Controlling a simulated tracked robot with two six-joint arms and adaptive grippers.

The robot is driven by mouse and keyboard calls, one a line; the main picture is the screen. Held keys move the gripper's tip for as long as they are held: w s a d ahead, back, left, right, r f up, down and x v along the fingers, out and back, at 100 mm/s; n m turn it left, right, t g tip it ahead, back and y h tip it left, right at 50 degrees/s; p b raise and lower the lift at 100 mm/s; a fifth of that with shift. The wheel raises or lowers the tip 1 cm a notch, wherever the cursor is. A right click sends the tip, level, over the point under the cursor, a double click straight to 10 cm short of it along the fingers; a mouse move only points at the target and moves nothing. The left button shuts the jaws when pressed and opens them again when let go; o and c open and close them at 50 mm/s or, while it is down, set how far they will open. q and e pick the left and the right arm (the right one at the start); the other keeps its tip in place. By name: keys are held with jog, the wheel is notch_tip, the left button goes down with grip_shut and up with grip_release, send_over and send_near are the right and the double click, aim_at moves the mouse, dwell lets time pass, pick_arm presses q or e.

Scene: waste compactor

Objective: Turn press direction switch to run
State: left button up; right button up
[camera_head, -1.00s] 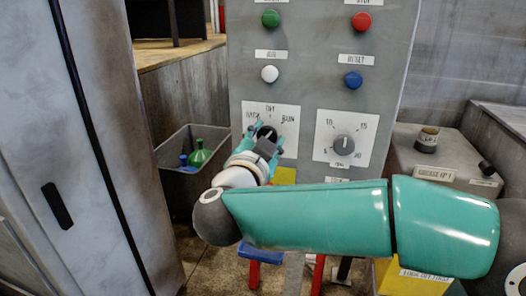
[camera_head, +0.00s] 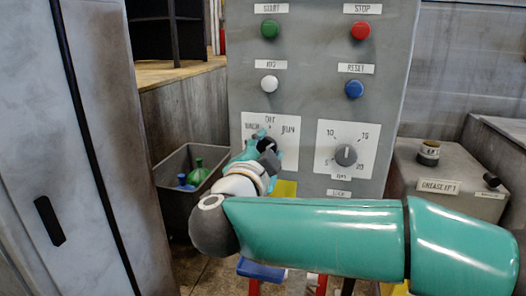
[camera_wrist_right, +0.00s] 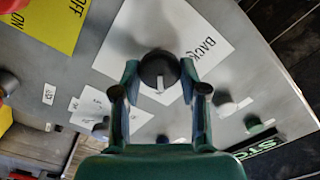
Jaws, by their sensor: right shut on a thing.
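The press direction switch is a dark round knob (camera_wrist_right: 158,68) with a white mark, on a white plate (camera_head: 249,121) lettered BACK, OFF and RUN in the head view. My right gripper (camera_head: 267,147) is at this knob and covers most of it there. In the right wrist view my right gripper (camera_wrist_right: 160,90) has one finger on each side of the knob and is shut on it. The white mark points down in that view, away from the BACK lettering. The OFF and RUN lettering cannot be read there. My left gripper is not in view.
A speed dial (camera_head: 346,155) is right of the switch. White (camera_head: 269,83), blue (camera_head: 354,89), green (camera_head: 269,29) and red (camera_head: 360,31) buttons sit above. A grey bin (camera_head: 177,163) with bottles stands left; a grease unit (camera_head: 452,172) stands right.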

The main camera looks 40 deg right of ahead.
jog(key=o, duration=1.1)
jog(key=shift+d, duration=0.2)
jog(key=shift+a, duration=0.1)
jog(key=shift+s+a, duration=0.15)
jog(key=shift+a, duration=0.1)
jog(key=v, duration=1.1)
jog(key=shift+s, duration=0.15)
jog(key=shift+a+f, duration=0.1)
